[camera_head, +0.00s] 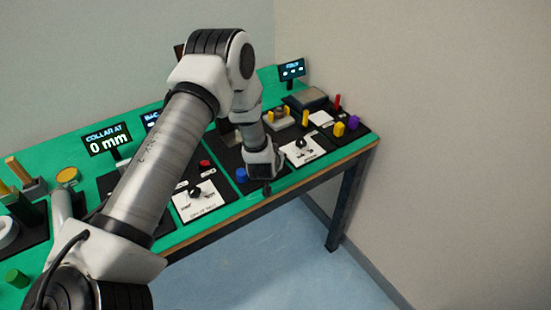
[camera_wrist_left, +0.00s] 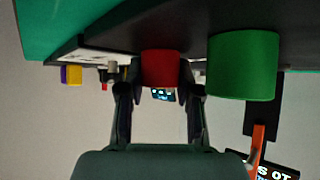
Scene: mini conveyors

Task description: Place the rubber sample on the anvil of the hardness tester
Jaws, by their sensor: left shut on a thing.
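My left gripper (camera_wrist_left: 161,84) is shut on a red cylinder (camera_wrist_left: 161,68) that sits between its fingertips in the left wrist view. That view is upside down, with the table along its top. I cannot tell from its label whether the red cylinder is the rubber sample. A larger green cylinder (camera_wrist_left: 243,66) stands beside it, apart from the fingers. My right gripper is not in view.
The green table (camera_head: 252,203) carries several black station panels with displays. A blue cylinder (camera_head: 241,175) is beside my left wrist. A panel with a white plate (camera_head: 303,150) lies to its right, and yellow (camera_head: 339,129) and purple (camera_head: 353,122) pieces stand near the right end.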

